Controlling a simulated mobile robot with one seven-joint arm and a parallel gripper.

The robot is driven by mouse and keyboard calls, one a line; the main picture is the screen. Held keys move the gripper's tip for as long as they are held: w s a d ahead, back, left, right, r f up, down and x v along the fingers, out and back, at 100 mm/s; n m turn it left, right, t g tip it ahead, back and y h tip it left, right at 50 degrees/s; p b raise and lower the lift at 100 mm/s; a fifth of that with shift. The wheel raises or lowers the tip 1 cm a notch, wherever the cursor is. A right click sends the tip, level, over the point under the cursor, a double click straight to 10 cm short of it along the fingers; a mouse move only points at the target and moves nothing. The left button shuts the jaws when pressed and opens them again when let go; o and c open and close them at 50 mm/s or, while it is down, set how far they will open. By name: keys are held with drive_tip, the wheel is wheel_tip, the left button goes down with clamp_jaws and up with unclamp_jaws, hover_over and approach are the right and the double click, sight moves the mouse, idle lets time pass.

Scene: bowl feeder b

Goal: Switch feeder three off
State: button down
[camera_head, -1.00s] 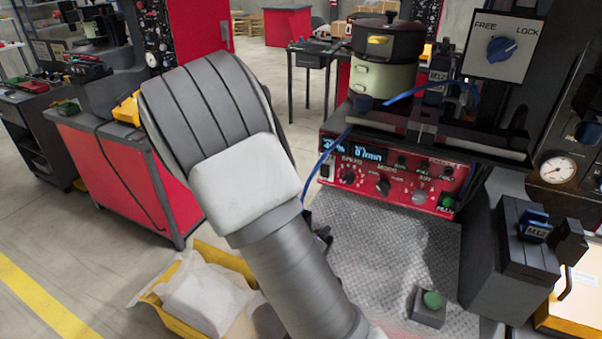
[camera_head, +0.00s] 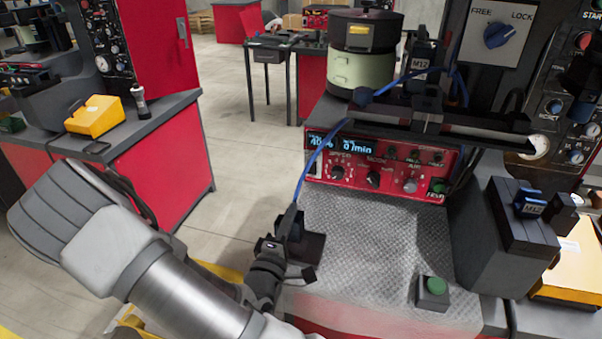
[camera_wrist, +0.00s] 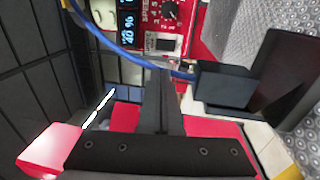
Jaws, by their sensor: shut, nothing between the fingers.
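A red feeder control box (camera_head: 375,187) stands under its bowl in the head view. Its display (camera_head: 341,144) is lit and reads 40% and 07min. Knobs and a green-lit button (camera_head: 437,187) sit along its front. In the wrist view the panel (camera_wrist: 195,20) appears turned sideways, with the display (camera_wrist: 126,22), a knob (camera_wrist: 170,10) and a small rocker switch (camera_wrist: 166,43). My gripper (camera_wrist: 165,75) is shut and empty, its tips just short of the switch in the picture; contact cannot be told. In the head view its fingers are hard to make out. No feeder number is readable.
A blue cable (camera_head: 318,160) runs to a black block (camera_head: 306,243) close beside my gripper, also in the wrist view (camera_wrist: 225,84). A green push button (camera_head: 436,286) stands on the checkered metal plate (camera_head: 365,235). A FREE/LOCK knob (camera_head: 498,34) is above right.

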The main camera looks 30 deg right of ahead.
sight(311, 165)
drive_tip(key=shift+d, duration=0.1)
drive_tip(key=w+d+b, duration=0.1)
drive_tip(key=b, duration=0.3)
drive_tip(key=shift+w+d+f, duration=0.15)
drive_tip(key=shift+w+d, duration=0.1)
drive_tip(key=shift+d, duration=0.05)
drive_tip(key=b+x, duration=0.1)
drive_tip(key=x, duration=0.3)
drive_tip(key=b+x, duration=0.1)
drive_tip(key=x, duration=0.2)
drive_tip(key=b+x, duration=0.1)
drive_tip(key=x, duration=0.3)
drive_tip(key=shift+w+d+r, duration=0.2)
drive_tip(key=shift+d+r, duration=0.1)
drive_tip(key=shift+r, duration=0.05)
